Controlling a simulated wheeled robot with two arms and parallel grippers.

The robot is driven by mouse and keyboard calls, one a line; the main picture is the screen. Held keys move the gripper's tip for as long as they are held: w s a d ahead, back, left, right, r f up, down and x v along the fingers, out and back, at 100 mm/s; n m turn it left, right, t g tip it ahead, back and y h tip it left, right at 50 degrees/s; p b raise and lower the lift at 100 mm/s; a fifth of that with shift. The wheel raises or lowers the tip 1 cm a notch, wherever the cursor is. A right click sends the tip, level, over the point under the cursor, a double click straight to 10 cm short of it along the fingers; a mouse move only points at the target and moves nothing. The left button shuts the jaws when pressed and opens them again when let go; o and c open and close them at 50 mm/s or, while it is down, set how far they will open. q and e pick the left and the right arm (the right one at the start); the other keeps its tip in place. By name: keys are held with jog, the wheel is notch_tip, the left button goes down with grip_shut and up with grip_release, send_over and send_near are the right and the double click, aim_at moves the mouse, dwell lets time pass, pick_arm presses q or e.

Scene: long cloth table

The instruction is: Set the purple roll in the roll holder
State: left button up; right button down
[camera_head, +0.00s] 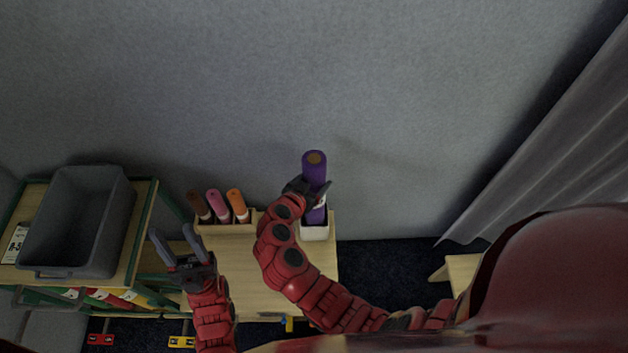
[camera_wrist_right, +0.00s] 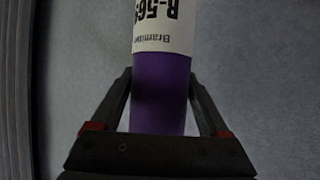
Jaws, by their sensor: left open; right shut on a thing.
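The purple roll (camera_head: 315,165) stands upright in the head view, with its lower end at the white holder (camera_head: 315,232) near the back edge of the table. Whether its bottom rests inside the holder cannot be told. My right gripper (camera_head: 308,190) is shut on the purple roll. In the right wrist view, the roll (camera_wrist_right: 160,90) sits between the fingers of my right gripper (camera_wrist_right: 160,100), and a white printed label (camera_wrist_right: 162,28) shows on it. My left gripper (camera_head: 178,240) is open and empty, to the left over the table's left side.
A wooden holder (camera_head: 226,229) with brown, pink and orange rolls (camera_head: 218,205) stands left of the white one. A grey bin (camera_head: 78,222) sits on a green-framed rack at the far left. The wooden table (camera_head: 245,275) is clear in its middle. A grey curtain (camera_head: 560,130) hangs at right.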

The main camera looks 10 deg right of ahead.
jog(key=shift+f, duration=0.15)
jog(key=shift+f, duration=0.1)
grip_release()
